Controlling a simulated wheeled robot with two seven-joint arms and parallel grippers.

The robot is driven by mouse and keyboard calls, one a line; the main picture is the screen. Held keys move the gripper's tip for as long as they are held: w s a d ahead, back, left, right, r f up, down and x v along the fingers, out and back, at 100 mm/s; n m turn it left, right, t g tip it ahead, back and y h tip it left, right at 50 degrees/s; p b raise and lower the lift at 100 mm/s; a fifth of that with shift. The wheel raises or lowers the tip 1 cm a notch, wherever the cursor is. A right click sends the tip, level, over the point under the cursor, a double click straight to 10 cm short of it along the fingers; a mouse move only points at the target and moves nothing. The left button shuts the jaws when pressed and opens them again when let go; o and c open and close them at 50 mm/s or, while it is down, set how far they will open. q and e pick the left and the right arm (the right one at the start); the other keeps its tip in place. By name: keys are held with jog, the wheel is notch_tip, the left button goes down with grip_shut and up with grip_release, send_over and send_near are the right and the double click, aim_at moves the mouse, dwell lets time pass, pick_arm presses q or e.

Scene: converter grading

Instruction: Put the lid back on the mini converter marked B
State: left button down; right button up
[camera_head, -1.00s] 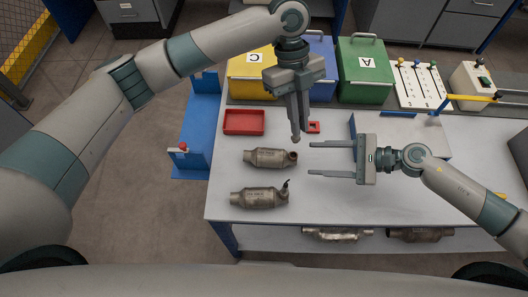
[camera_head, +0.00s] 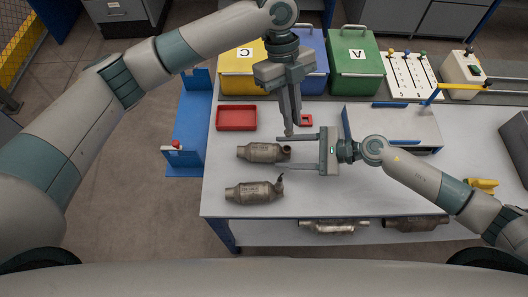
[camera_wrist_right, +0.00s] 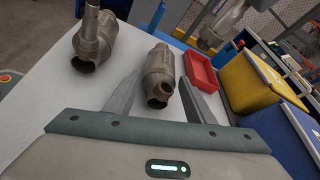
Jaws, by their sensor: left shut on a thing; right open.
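Two grey-brown metal converters lie on the white table. The upper converter (camera_head: 258,152) has its right end between the open fingers of my right gripper (camera_head: 281,154). In the right wrist view this converter (camera_wrist_right: 158,72) shows between the two fingers, with a dark opening facing the camera. The lower converter (camera_head: 250,192) has a thin upright stub at its right end; it also shows in the right wrist view (camera_wrist_right: 92,42). I cannot read a B on either. My left gripper (camera_head: 289,132) points down, shut, just above the upper converter's right end. What it grips is too small to make out.
A red tray (camera_head: 236,128) and a small red square holder (camera_head: 306,120) lie behind the converters. Yellow C (camera_head: 238,84), blue (camera_head: 313,84) and green A (camera_head: 356,88) bins line the back. More converters (camera_head: 333,226) lie below the tabletop.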

aim_at(264, 152)
jog(key=shift+x, duration=2.05)
jog(key=c, duration=1.2)
pick_arm(q)
jog(key=shift+s+f, duration=0.1)
jog(key=shift+f, duration=2.35)
pick_arm(e)
jog(key=shift+o, duration=0.2)
